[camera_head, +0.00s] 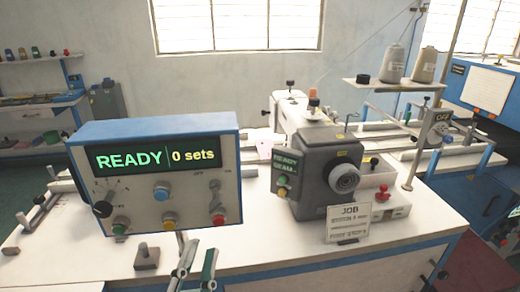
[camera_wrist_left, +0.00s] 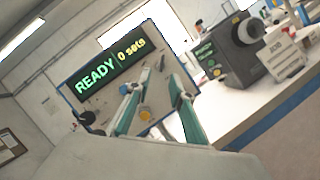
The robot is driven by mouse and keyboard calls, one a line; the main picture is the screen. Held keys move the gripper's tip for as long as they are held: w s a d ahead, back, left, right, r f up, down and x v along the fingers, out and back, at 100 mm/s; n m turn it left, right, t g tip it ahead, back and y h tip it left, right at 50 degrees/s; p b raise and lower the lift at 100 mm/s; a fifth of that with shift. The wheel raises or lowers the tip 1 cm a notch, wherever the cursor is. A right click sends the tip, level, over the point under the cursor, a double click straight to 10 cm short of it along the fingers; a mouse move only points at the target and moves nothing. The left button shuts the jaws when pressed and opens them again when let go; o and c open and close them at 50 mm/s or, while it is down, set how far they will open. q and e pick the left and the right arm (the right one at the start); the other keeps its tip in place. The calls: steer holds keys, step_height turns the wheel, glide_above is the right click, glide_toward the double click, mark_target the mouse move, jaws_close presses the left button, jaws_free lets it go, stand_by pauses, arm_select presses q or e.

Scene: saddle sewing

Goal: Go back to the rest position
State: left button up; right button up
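My left gripper (camera_head: 196,252) is at the bottom of the head view, in front of the table's front edge and just below the control box. Its two teal-and-grey fingers stand apart with nothing between them. In the left wrist view the fingers (camera_wrist_left: 152,90) are also spread and empty, and they overlap the lower part of the control box. The blue and white control box (camera_head: 178,205) has knobs, coloured buttons and a screen reading "READY" and "0 sets" in the head view. My right gripper is not in view.
A JOB card (camera_head: 348,222) and a small grey block with a knob (camera_head: 146,257) are near the front edge. A blue machine (camera_head: 485,100) stands at the right.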

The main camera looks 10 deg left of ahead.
arm_select(q)
steer(key=d+r+m+t+h, duration=0.3)
steer(key=d+m+h, duration=0.35)
steer(key=m, duration=0.75)
steer(key=w+d+f+m+g+h, duration=0.1)
steer(key=w+f+m+g+h, duration=0.15)
steer(key=f+m, duration=0.35)
steer(key=w+d+f+m+g+h, duration=0.1)
steer(key=f+m+g, duration=0.25)
steer(key=f, duration=0.35)
steer(key=a+f+m+g+y, duration=0.2)
steer(key=a+f, duration=0.1)
steer(key=f, duration=0.5)
steer(key=a+f+m+g+y, duration=0.1)
steer(key=a+f+m, duration=0.2)
steer(key=f, duration=0.6)
steer(key=s+a+f+g+y, duration=0.2)
steer(key=a+f, duration=0.3)
steer(key=f, duration=0.3)
steer(key=s+a+f+m+g+y, duration=0.1)
steer(key=s+a+f+g+y, duration=0.2)
steer(key=f, duration=0.4)
steer(key=shift+s+a+f, duration=0.35)
steer(key=shift+s+a, duration=0.55)
steer(key=shift+a, duration=0.35)
steer(key=shift+m, duration=0.25)
steer(key=shift+r, duration=0.1)
